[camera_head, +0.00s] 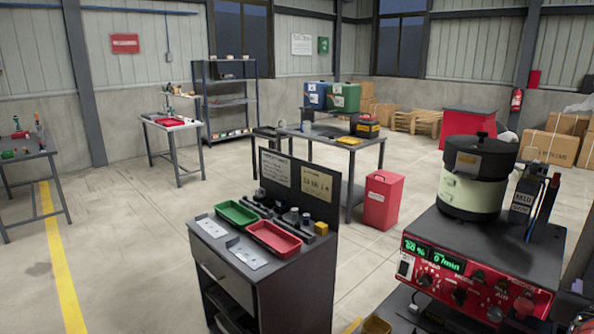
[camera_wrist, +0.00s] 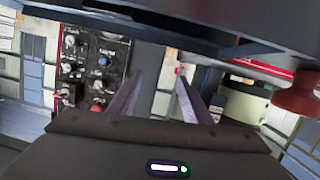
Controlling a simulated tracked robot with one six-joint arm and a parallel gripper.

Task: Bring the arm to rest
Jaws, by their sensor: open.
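My gripper (camera_wrist: 160,86) shows in the wrist view with its two fingers apart and nothing between them. The head view does not clearly show my gripper or the arm's pose. In the wrist view, the feeder's control panel (camera_wrist: 92,68) with its knobs is left of the fingers. The pale green bowl feeder (camera_wrist: 245,106) is to their right, partly hidden. In the head view, the bowl feeder (camera_head: 470,192) stands on a dark bench top above the red control panel (camera_head: 465,280) with lit green displays.
A cabinet (camera_head: 275,268) at the front centre carries a green tray (camera_head: 237,214) and a red tray (camera_head: 274,239). A red bin (camera_head: 381,199) stands behind it. A table (camera_head: 318,138) with blue and green boxes is farther back.

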